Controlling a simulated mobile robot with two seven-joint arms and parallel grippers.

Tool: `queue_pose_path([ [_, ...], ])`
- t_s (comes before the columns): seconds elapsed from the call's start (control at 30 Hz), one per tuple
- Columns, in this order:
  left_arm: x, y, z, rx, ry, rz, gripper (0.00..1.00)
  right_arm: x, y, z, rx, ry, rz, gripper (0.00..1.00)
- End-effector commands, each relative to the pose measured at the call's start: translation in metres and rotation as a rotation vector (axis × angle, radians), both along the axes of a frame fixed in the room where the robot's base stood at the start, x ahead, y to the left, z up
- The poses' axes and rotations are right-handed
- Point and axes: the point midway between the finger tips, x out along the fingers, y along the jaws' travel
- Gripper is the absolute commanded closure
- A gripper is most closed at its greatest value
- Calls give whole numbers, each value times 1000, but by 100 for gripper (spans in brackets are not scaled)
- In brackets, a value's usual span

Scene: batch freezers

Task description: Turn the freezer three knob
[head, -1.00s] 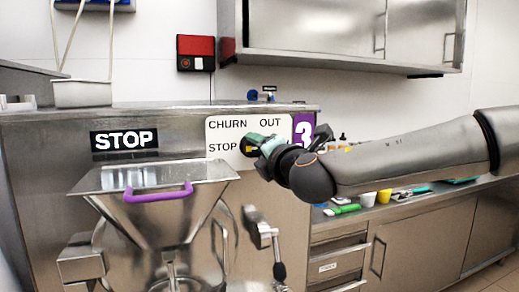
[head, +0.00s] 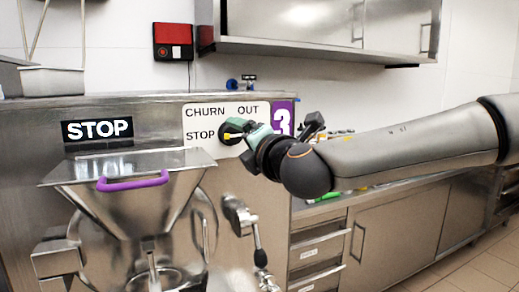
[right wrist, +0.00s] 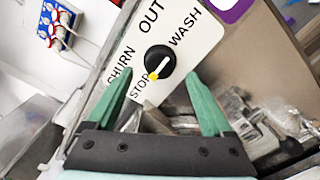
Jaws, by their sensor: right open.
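The freezer three knob (right wrist: 160,62) is a black dial with a white pointer line and a yellow tip, on a white label plate (head: 200,113) reading CHURN, OUT, STOP and WASH. In the right wrist view its yellow tip points at STOP. In the head view the knob (head: 229,131) shows partly behind my right gripper (head: 238,127). A purple "3" sign (head: 282,117) is beside the plate. My right gripper also shows in the right wrist view (right wrist: 160,95), with green fingers open, one to each side of the knob and nothing between them. My left gripper is out of view.
A hopper with a purple handle (head: 133,182) and a metal spout lever (head: 245,222) stick out from the freezer front below the plate. A black STOP sign (head: 97,129) is at left. Drawers and a counter (head: 400,181) stand at right.

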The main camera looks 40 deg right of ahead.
Motion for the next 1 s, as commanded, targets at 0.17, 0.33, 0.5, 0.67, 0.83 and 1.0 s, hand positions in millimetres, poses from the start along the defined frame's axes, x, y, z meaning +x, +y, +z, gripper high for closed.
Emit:
queue_pose_path([
  [0.17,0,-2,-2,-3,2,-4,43,-33,8,0,-1,-3,2,15],
  [0.33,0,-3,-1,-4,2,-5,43,-59,14,0,-2,-3,1,15],
  [0.5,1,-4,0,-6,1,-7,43,-76,18,1,-3,-2,-1,15],
  [0.67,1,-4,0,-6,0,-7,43,-83,20,0,-1,0,-1,15],
  [0.83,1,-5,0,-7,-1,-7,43,-84,20,0,-1,1,-1,15],
  [1.0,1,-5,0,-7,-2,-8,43,-84,20,0,-2,1,-1,15],
])
